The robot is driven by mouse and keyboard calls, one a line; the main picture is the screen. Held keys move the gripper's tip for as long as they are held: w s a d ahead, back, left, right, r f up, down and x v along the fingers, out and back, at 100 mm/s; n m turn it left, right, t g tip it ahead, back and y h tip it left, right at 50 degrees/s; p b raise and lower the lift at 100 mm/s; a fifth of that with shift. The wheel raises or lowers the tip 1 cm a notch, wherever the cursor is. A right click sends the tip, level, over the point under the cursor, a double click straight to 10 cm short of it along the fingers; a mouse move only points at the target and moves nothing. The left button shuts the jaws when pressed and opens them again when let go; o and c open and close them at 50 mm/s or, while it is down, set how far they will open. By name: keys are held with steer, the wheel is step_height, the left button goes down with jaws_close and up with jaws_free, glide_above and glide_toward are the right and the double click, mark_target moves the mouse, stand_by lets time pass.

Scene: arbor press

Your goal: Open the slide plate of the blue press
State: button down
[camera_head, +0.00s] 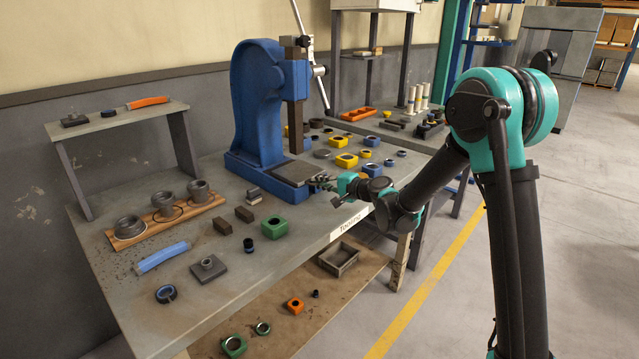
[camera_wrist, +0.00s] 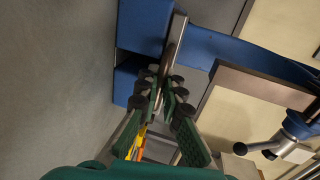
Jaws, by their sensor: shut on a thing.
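The blue press (camera_head: 258,105) stands on the workbench, with its column upright and its blue base low at the front. The grey slide plate (camera_head: 297,172) lies flat on the base under the ram (camera_head: 295,125). My gripper (camera_head: 322,183) is at the plate's right front edge. In the wrist view my gripper (camera_wrist: 165,85) has its green-padded fingers close together on the thin metal edge of the slide plate (camera_wrist: 176,42), beside the blue base (camera_wrist: 143,25). The fingers partly hide the gripped part, so its exact shape cannot be told.
The workbench (camera_head: 120,290) holds a green block (camera_head: 274,228), dark blocks and a wooden rack (camera_head: 165,222) left of the press. Yellow parts (camera_head: 346,160) and small rings lie to its right. A lower shelf (camera_head: 270,325) holds loose parts. The floor in front is clear.

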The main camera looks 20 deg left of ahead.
steer(key=f+v, duration=0.1)
steer(key=v, duration=0.7)
steer(key=f+v, duration=0.1)
steer(key=v, duration=0.3)
steer(key=shift+s+d+f, duration=0.15)
steer(key=shift+d+f, duration=0.15)
steer(key=shift+d, duration=0.05)
steer(key=c, duration=1.6)
jaws_free()
steer(key=shift+c, duration=0.2)
steer(key=v, duration=1.2)
